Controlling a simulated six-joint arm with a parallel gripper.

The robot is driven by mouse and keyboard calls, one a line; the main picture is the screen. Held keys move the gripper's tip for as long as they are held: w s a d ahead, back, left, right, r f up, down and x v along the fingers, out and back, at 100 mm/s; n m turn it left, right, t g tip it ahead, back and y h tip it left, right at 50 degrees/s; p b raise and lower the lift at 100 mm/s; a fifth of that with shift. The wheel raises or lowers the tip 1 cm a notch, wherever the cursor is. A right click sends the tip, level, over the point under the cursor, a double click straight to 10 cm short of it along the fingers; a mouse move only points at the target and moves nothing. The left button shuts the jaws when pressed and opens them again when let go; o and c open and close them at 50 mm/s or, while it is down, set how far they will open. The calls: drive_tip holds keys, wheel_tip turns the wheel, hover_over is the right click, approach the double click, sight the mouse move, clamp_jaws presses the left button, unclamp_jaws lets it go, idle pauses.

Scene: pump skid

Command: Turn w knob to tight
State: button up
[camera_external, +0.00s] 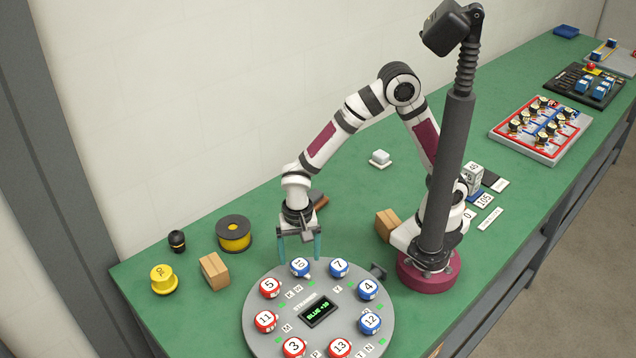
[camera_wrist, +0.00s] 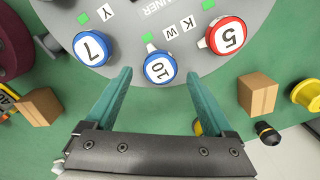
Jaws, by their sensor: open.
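The round grey plate (camera_external: 262,325) carries a ring of red and blue knobs with numbered white tops. The W label (camera_wrist: 171,32) lies beside the blue knob numbered 10 (camera_wrist: 160,68), which also shows at the plate's far side in the external view (camera_external: 300,267). My gripper (camera_external: 300,254) is open and empty, pointing down just behind this knob. In the wrist view, its teal fingertips (camera_wrist: 159,78) appear on either side of the knob's near part. The knob's underside is hidden.
Blue knob 7 (camera_wrist: 92,48) and red knob 5 (camera_wrist: 226,36) flank knob 10 closely. A dark display (camera_external: 319,312) sits mid-plate. A wooden block (camera_external: 214,270), yellow spool (camera_external: 234,234) and yellow cap (camera_external: 164,279) stand left. Another block (camera_external: 387,224) stands right.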

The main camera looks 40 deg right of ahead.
sight(300, 263)
wheel_tip(300, 263, up, 13)
drive_tip(key=shift+r, duration=0.1)
drive_tip(key=w+d+r, duration=0.1)
drive_tip(key=w+d, duration=0.1)
drive_tip(key=d, duration=0.7)
drive_tip(key=s+d+f+y, duration=0.1)
drive_tip(key=s+d, duration=0.3)
drive_tip(key=d, duration=0.4)
drive_tip(key=s+d+f+n, duration=0.1)
drive_tip(key=s+d, duration=0.3)
drive_tip(key=d, duration=0.3)
drive_tip(key=shift+s+d+f+y, duration=0.15)
drive_tip(key=shift+s+d+y, duration=0.2)
drive_tip(key=shift+d+y, duration=0.05)
